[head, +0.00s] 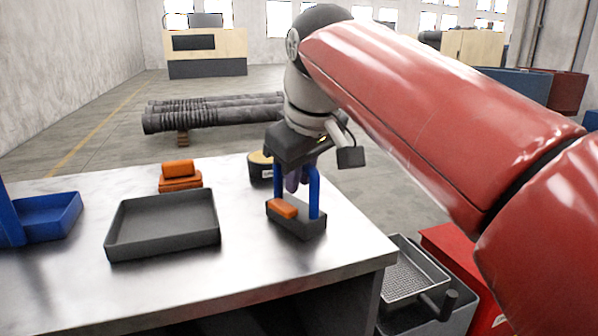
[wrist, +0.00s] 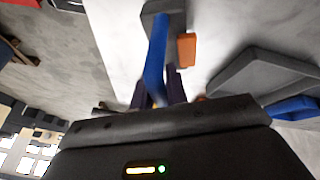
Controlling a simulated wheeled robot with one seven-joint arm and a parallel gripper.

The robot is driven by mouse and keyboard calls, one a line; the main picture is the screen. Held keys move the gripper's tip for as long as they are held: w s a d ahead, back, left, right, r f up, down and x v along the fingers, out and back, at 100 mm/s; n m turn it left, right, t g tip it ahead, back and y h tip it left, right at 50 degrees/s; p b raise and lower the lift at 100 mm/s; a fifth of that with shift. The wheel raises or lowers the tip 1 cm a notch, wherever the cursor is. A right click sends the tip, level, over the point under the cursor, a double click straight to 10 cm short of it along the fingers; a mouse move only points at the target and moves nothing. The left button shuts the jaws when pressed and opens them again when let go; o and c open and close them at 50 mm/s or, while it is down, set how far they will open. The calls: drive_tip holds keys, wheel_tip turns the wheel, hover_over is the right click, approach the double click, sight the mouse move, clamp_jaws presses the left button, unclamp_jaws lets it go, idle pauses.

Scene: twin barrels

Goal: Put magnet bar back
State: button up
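The magnet bar (head: 297,221) looks to be the dark grey block with an upright blue handle and an orange piece (head: 282,208) on its base. It is upright near the table's right edge in the head view. In the wrist view its blue handle (wrist: 156,55) runs between my purple fingers, with the orange piece (wrist: 187,48) beside it. My gripper (head: 292,182) is over the handle from above, and its fingers look closed on the handle. The contact is partly hidden. I cannot tell whether the base touches the table.
The metal table (head: 240,275) holds an empty dark tray (head: 163,247), orange pieces (head: 180,178), a blue bin (head: 52,215) at left, and a dark round container (head: 260,168) close behind the handle. A wire basket (head: 415,270) and red box stand below the right edge.

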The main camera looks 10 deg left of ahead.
drive_tip(key=o, duration=0.5)
